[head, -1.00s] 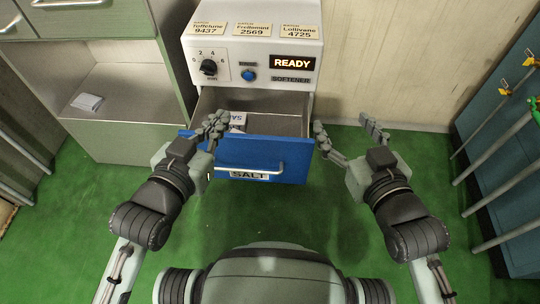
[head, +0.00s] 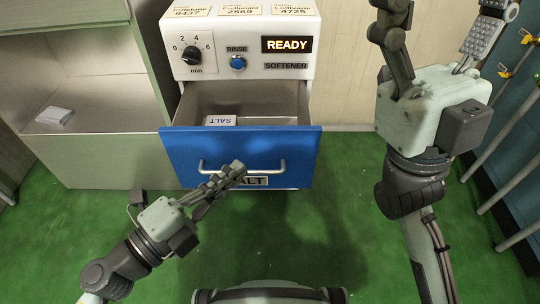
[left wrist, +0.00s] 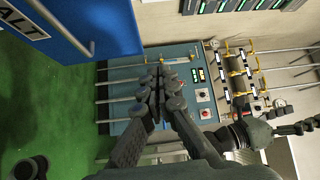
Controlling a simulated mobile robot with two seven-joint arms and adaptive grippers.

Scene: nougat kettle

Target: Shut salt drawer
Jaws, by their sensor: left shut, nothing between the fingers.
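The blue salt drawer (head: 185,155) of the white softener cabinet stands open in the head view, with a bar handle and a partly covered SALT label on its front. A white packet marked SALT (head: 220,121) lies inside. My left gripper (head: 236,170) is shut and empty, its fingertips in front of the drawer face by the handle and label. The left wrist view shows its closed fingers (left wrist: 158,85), with the blue drawer front (left wrist: 80,25) at upper left. My right gripper (head: 440,30) is open, raised to the right of the drawer.
The cabinet (head: 240,25) has a dial, a blue rinse button and a lit READY display. A grey-green open shelf unit (head: 110,150) stands to the left. Teal panels with pipes (head: 520,130) stand at right. Green floor below the drawer is clear.

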